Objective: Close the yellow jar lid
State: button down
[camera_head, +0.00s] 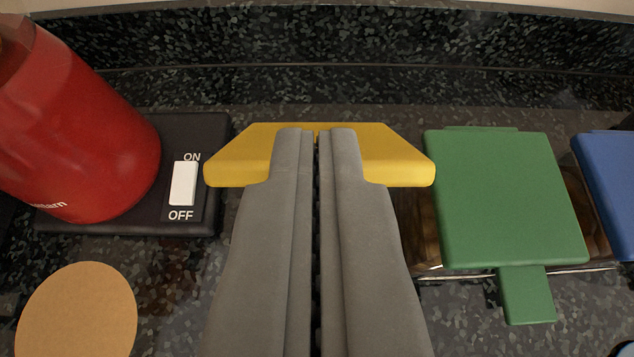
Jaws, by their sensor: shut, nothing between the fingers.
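The yellow jar lid (235,165) is in the middle of the view, straight ahead of my gripper. It shows as a wide yellow shape with slanted sides and a lower front edge. My gripper (315,135) is shut, with its two grey fingers side by side and nothing between them. The fingertips overlap the lid's middle in the picture. I cannot tell whether they touch it. The jar under the yellow lid is hidden behind my fingers, and so is the lid's centre front.
A green-lidded jar (505,195) stands close on the right, its tab towards me. A blue lid (612,180) is beyond it. At left, a red appliance (85,120) sits on a black base with a white switch (183,184). A round tan coaster (78,315) lies front left.

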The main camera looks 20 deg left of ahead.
jog(key=s+d+f, duration=0.2)
jog(key=s+f, duration=0.2)
jog(key=f, duration=0.7)
jog(key=shift+s, duration=0.4)
jog(key=shift+r, duration=0.1)
dwell(0.3)
notch_tip(320, 180, up, 5)
jog(key=s+d+f, duration=0.4)
jog(key=s, duration=0.5)
jog(key=s+a+r+m+t+h, duration=0.2)
jog(key=s+a+r+t, duration=0.1)
jog(key=s, duration=0.5)
jog(key=s+a+r+m+t+h, duration=0.2)
jog(key=s+a+r, duration=0.4)
jog(key=s, duration=0.3)
jog(key=shift+s+t+h, duration=0.3)
jog(key=shift+t+h, duration=0.1)
